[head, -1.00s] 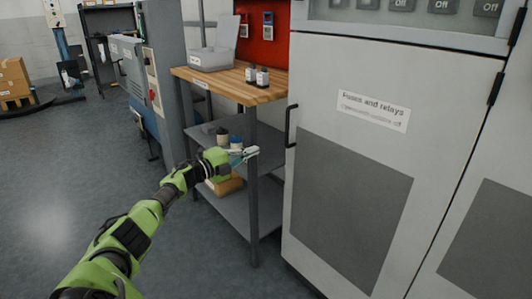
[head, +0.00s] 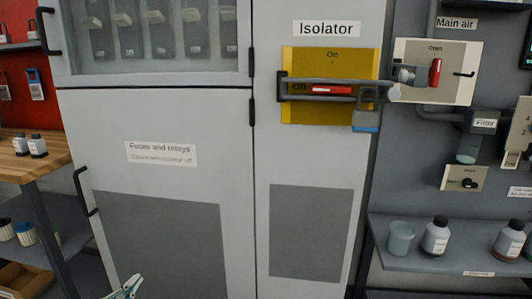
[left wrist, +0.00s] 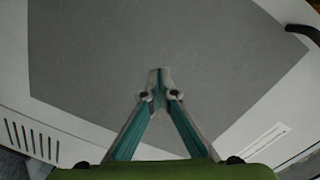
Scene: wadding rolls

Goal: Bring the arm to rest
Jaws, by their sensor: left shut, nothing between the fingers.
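My left gripper (head: 128,286) shows only as its fingertips at the bottom edge of the head view, in front of the grey lower door of the "Fuses and relays" cabinet (head: 240,165). In the left wrist view the teal fingers of this gripper (left wrist: 159,76) meet at their tips. It is shut and empty, with the door's dark grey panel (left wrist: 190,45) behind it. The gap to the door is hard to judge. The rest of the left arm is out of the head view. My right gripper is not in view.
A door handle (head: 82,190) sticks out at the cabinet's left edge. A wooden-topped bench (head: 35,160) with bottles stands left. The yellow isolator plate (head: 330,60) carries a red handle and a padlock (head: 366,120). A shelf (head: 450,255) with a cup and bottles juts out right.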

